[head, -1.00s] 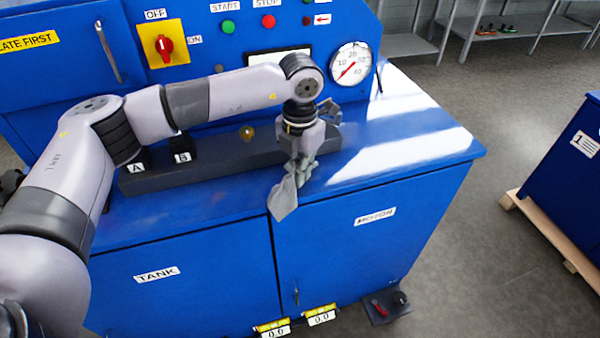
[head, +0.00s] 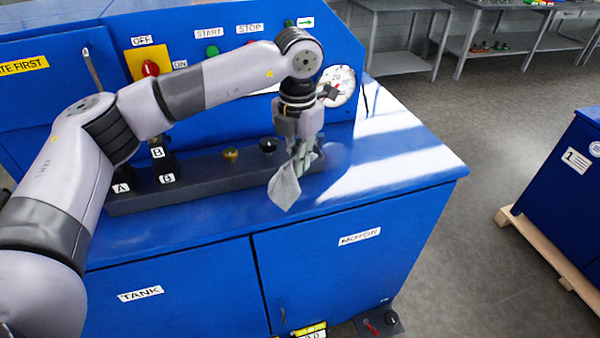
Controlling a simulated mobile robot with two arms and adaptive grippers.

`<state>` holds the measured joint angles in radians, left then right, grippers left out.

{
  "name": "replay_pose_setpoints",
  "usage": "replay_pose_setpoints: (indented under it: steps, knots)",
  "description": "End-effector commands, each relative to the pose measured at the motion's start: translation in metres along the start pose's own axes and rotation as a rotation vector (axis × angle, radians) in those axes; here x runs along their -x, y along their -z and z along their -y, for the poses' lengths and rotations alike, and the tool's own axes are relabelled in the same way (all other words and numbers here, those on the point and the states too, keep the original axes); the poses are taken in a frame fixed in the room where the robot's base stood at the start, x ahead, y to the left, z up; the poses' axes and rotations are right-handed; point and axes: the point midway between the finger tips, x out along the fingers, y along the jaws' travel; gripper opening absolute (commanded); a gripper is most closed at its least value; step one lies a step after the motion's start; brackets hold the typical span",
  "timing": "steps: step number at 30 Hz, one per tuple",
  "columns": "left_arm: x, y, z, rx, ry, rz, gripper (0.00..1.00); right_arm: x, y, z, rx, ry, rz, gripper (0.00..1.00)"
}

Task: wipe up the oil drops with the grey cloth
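The grey cloth (head: 285,188) is bunched at the top, with a loose corner hanging down over the front part of the blue machine top. My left gripper (head: 303,148) points down and is shut on the cloth, near the right end of the dark rail. I cannot tell whether the cloth touches the top. I cannot make out oil drops on the blue top (head: 392,165); bright glare covers part of its right side, and my arm and the cloth hide some of it. My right gripper is not in view.
The dark rail (head: 210,188) carries labelled black blocks (head: 163,168), a brass knob (head: 231,154) and a black knob (head: 268,145). The round gauge (head: 342,80) and the upright panel stand behind the gripper. The top is clear to the right, up to its edge.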

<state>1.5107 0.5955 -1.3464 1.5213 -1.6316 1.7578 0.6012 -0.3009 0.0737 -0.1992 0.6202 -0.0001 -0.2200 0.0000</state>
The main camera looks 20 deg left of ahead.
Motion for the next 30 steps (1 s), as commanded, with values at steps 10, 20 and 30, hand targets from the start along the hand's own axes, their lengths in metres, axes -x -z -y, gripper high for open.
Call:
replay_pose_setpoints:
  steps: [10, 20, 30]
  knots:
    - [0.028, 0.000, -0.004, -0.002, 0.001, 0.000, 0.00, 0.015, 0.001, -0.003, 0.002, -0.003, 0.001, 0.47]
    - [0.034, 0.000, -0.005, -0.003, 0.001, 0.000, 0.00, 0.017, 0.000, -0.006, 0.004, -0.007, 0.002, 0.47]
    - [0.034, 0.000, -0.005, -0.002, 0.000, 0.000, 0.00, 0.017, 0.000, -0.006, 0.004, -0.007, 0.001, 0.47]
